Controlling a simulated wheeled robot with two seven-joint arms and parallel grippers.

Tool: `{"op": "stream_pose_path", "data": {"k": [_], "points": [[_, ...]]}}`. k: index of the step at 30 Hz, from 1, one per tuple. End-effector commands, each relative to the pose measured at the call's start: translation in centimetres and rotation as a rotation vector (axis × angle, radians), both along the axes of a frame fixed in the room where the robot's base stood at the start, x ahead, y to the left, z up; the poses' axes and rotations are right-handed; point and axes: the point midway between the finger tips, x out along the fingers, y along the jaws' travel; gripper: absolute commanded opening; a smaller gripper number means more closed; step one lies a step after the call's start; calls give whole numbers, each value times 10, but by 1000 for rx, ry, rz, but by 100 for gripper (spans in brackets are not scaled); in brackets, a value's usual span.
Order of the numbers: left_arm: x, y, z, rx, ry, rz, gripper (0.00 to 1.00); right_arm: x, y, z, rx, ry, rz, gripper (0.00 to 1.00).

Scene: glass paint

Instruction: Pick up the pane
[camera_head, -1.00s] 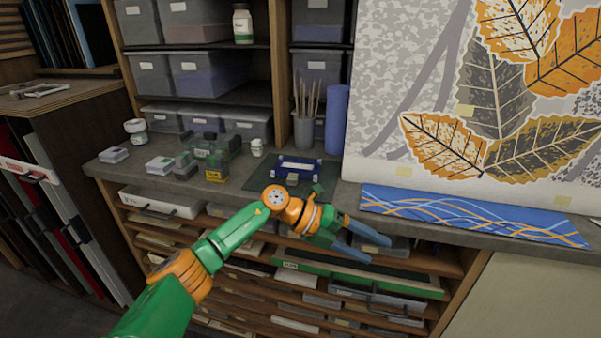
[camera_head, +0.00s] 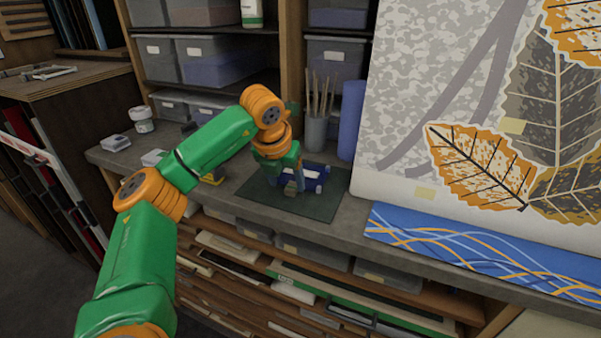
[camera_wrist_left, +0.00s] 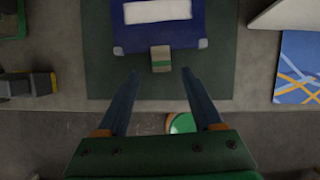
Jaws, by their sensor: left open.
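A blue flat piece (camera_head: 318,172) with a white panel lies on a dark green mat (camera_head: 318,207) on the counter. It also shows in the left wrist view (camera_wrist_left: 183,34), with a beige and green tab (camera_wrist_left: 161,58) at its near edge. I cannot tell whether a clear pane lies in or on it. My left gripper (camera_head: 298,182) points down over the mat, beside the blue piece. In the left wrist view the fingers of the left gripper (camera_wrist_left: 162,76) are apart and empty, with the tab just beyond and between the tips. My right gripper is not in view.
A brush cup (camera_head: 315,133) and a blue roll (camera_head: 350,120) stand behind the mat. A large leaf-pattern board (camera_head: 410,90) and a blue wavy-lined strip (camera_head: 470,245) are to the right. Jars and small boxes are at left, partly behind my arm.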

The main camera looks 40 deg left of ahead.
Motion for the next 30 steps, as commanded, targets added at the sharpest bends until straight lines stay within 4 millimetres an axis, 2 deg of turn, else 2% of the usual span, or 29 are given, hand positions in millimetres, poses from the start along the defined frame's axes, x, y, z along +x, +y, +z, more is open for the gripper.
{"op": "stream_pose_path", "data": {"k": [4,10,11,15,18,30], "points": [[7,3,-17,0,2,0,68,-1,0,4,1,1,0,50],[8,3,-19,-1,-2,-1,68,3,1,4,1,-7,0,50],[8,3,-19,-1,-2,-1,62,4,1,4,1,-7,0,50],[8,3,-19,-2,-1,-1,24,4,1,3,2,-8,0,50],[8,3,-19,-2,-1,-1,0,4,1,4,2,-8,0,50],[9,2,-14,-1,-3,-2,0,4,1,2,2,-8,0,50]]}}
